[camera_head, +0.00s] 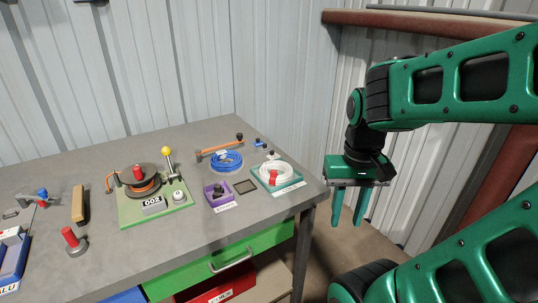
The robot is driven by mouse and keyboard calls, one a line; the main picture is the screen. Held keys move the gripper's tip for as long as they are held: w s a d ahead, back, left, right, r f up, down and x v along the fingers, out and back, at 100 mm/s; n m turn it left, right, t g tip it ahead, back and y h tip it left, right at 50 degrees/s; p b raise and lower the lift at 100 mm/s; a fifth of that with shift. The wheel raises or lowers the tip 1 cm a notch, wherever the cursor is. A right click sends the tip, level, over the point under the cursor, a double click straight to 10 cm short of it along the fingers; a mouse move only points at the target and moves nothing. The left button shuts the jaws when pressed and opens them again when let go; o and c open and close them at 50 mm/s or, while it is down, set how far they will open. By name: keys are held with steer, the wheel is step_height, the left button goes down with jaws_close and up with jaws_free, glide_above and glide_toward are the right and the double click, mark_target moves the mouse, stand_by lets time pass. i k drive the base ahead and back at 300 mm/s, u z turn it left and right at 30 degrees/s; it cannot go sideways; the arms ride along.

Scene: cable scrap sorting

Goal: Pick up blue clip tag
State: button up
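A small blue piece (260,143) lies near the back right corner of the grey workbench (110,270); it may be the blue clip tag, but it is too small to tell. Another small blue part (42,192) is at the far left of the bench. My green gripper (349,207) hangs with its fingers down, to the right of the bench's right edge. Its two fingers are apart with nothing between them. It is well apart from both blue pieces.
A blue cable coil (227,165), a white coil in a teal tray (286,186), a purple box (215,203) and a green board with a reel (130,215) stand on the bench. A green drawer (205,268) is below. The corrugated wall is close behind.

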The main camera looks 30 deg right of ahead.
mark_target(258, 143)
steer(key=k, duration=1.05)
steer(key=z, duration=0.35)
steer(key=i, duration=1.7)
steer(key=u, duration=0.35)
